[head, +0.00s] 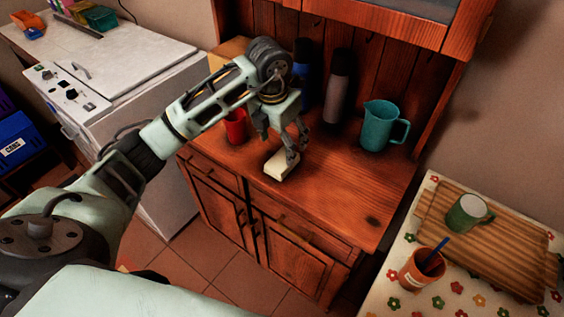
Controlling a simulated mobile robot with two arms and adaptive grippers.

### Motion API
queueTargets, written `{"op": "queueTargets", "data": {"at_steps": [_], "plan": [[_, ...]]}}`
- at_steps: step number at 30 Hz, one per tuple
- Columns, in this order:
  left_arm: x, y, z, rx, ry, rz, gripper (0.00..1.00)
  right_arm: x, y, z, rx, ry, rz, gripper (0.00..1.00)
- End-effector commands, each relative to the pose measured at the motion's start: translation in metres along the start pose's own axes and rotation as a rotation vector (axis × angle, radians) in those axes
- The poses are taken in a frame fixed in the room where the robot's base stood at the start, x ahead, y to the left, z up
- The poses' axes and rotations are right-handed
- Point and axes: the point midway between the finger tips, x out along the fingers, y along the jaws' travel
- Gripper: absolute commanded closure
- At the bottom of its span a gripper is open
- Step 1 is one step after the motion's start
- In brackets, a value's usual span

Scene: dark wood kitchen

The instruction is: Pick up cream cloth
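The cream cloth (279,169) looks like a small folded block. It lies on the wooden top of the cabinet, close to its front edge. My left gripper (292,154) points down at the cloth from above, with finger parts right over its far right end. The fingers overlap the cloth in the picture; whether they touch or grip it cannot be told. My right gripper is not in view.
A red cup (235,127) stands left of the cloth. A blue bottle (303,68), a grey bottle (338,86) and a teal pitcher (380,127) stand behind. The cabinet top (345,185) is clear at right. A table with a green mug (466,214) is lower right.

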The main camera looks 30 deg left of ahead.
Motion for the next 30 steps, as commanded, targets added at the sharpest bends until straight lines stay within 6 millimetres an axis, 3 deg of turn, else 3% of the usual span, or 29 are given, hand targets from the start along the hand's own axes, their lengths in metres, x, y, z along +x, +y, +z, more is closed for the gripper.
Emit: {"op": "queueTargets", "data": {"at_steps": [18, 26, 30], "plan": [[0.073, 0.001, -0.001, -0.001, 0.008, 0.006, 0.30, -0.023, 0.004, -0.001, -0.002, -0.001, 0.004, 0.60], [0.076, 0.001, -0.001, -0.001, 0.007, 0.007, 0.31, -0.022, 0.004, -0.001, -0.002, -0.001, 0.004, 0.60], [0.076, 0.001, -0.001, -0.001, 0.006, 0.007, 0.43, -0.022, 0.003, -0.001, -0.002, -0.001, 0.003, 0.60]]}}
